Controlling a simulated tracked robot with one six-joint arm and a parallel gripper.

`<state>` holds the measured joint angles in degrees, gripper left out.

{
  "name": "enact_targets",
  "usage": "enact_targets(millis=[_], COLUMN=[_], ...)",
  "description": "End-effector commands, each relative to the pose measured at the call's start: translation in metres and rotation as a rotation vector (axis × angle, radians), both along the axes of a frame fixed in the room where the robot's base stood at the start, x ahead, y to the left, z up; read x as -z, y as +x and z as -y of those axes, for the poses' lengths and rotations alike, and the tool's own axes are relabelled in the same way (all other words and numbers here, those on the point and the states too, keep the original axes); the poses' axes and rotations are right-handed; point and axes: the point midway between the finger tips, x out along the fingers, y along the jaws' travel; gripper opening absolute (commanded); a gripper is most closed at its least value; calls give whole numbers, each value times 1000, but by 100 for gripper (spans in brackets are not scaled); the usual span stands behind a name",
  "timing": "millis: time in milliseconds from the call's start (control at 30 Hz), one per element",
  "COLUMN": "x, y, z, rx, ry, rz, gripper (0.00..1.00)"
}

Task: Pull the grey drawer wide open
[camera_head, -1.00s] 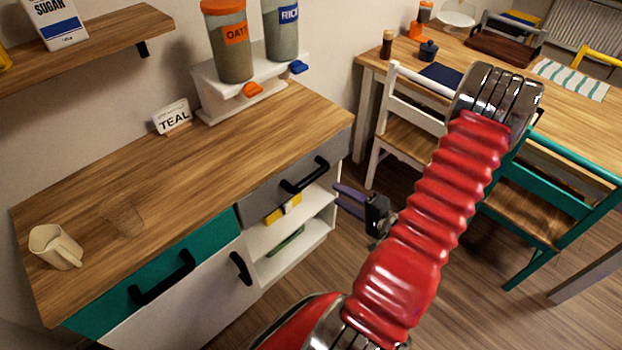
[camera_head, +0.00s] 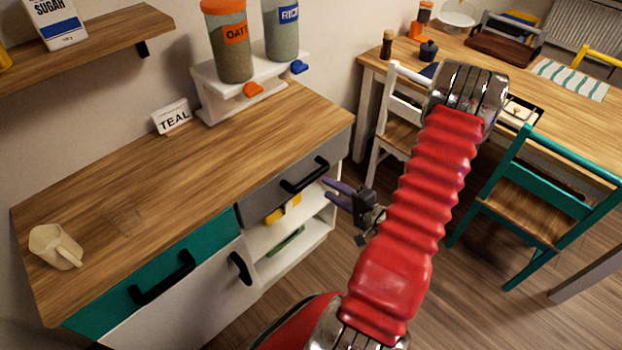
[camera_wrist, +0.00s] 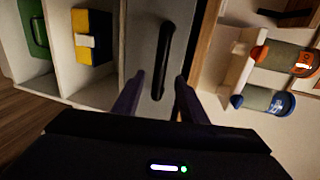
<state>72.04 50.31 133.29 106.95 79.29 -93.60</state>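The grey drawer (camera_head: 262,196) is at the right end of the cabinet, just under the worktop, and looks closed. Its black bar handle (camera_head: 304,175) runs along its front. In the wrist view the handle (camera_wrist: 163,60) stands ahead of my gripper (camera_wrist: 157,98), and the drawer front (camera_wrist: 142,35) lies behind it. My gripper (camera_head: 326,189) has two purple fingers. They are spread apart, open and empty, with the handle's near end in line with the gap between them. The fingers do not appear to be closed on the handle.
Below the grey drawer are open shelves (camera_head: 292,243) with a yellow item (camera_head: 283,209) and a green item (camera_head: 287,241). A teal drawer (camera_head: 155,272) is to the left. Floor in front is clear.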

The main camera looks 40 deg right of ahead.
Motion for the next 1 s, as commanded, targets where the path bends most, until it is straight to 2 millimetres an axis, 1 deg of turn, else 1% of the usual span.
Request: enact_targets(millis=[33,700,833,1000], x=[1,17,18,19], y=[6,81,88,90], z=[-1,-3,-3,-2], rx=[-3,-1,0,1], ry=[1,-1,-1,0], rz=[0,0,0,0], gripper=[39,39,39,39])
